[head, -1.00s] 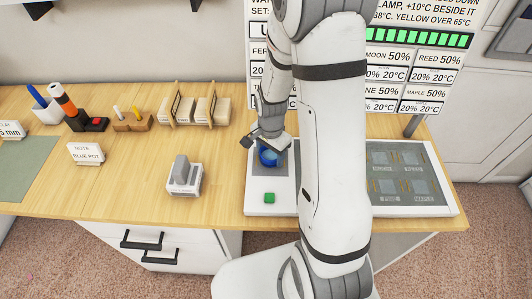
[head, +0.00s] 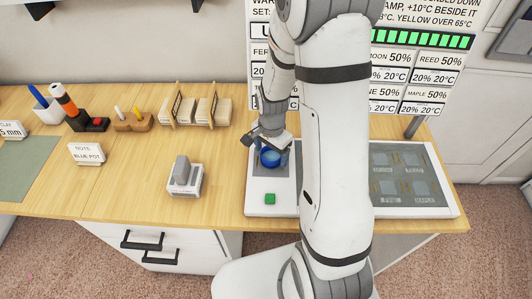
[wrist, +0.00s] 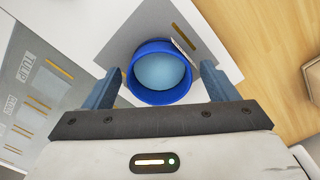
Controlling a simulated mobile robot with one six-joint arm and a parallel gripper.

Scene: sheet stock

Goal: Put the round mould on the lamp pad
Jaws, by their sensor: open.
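A round blue vessel (head: 270,158) with a pale blue inside stands upright on a dark grey square pad (wrist: 118,48) at the left of the white board. It also shows in the wrist view (wrist: 159,74). No other round mould is clear to see. My gripper (head: 266,142) is open just above the vessel. In the wrist view my two fingers (wrist: 160,85) stand on either side of the vessel, with a gap at each side. Several grey pads (head: 400,172) are at the right of the board; I cannot tell which is the lamp pad.
A green button (head: 270,198) is at the board's front left. A grey and white device (head: 185,177) and a "NOTE BLUE POT" card (head: 86,153) stand to the left. Wooden racks (head: 195,108) are behind. My arm hides the board's middle. Bare table lies left of the board.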

